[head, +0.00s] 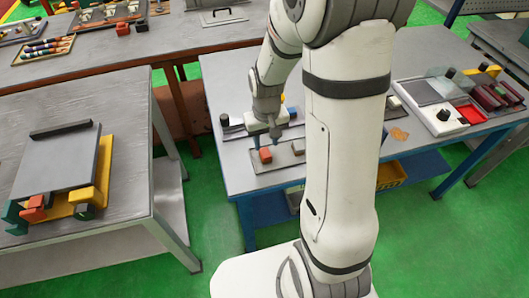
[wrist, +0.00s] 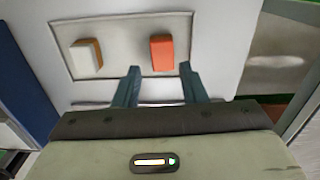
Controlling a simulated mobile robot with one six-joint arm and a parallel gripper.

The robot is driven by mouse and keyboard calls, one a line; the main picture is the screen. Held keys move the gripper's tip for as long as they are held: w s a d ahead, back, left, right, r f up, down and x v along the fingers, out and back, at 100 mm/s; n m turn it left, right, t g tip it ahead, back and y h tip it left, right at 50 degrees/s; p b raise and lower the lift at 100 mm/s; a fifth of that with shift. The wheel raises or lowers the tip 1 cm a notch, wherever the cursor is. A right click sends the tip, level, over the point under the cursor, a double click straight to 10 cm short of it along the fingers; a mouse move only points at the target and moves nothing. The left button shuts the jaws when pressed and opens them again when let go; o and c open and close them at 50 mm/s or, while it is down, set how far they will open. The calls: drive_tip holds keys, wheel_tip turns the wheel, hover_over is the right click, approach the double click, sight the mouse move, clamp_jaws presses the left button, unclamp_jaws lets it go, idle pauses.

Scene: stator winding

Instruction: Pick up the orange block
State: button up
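The orange block (wrist: 162,53) lies on a flat pale plate (wrist: 122,28) in the wrist view, just beyond my fingertips. In the head view the orange block (head: 265,156) is on the plate (head: 282,162) near the front left of the blue-legged table. My gripper (wrist: 159,68) is open and empty. Its fingers are spread wider than the block, which lines up with the gap between them. In the head view my gripper (head: 264,142) is over the plate at the block; the exact height is hard to tell.
A pale block (wrist: 84,55) lies on the same plate, left of the orange one in the wrist view. Red parts and a tray (head: 470,113) stand at the table's right. A separate workbench (head: 110,190) at left holds a grey panel and coloured blocks.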

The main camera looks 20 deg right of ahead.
sight(265, 152)
drive_tip(key=shift+s+a+f+p, duration=0.1)
drive_tip(key=shift+f+p, duration=0.15)
drive_tip(key=shift+f, duration=1.05)
drive_tip(key=shift+a+f+p, duration=0.1)
drive_tip(key=shift+f+p, duration=0.1)
drive_tip(key=shift+f, duration=1.1)
drive_tip(key=shift+c, duration=0.6)
drive_tip(key=c, duration=0.6)
drive_tip(key=shift+r, duration=0.1)
drive_tip(key=shift+c, duration=0.2)
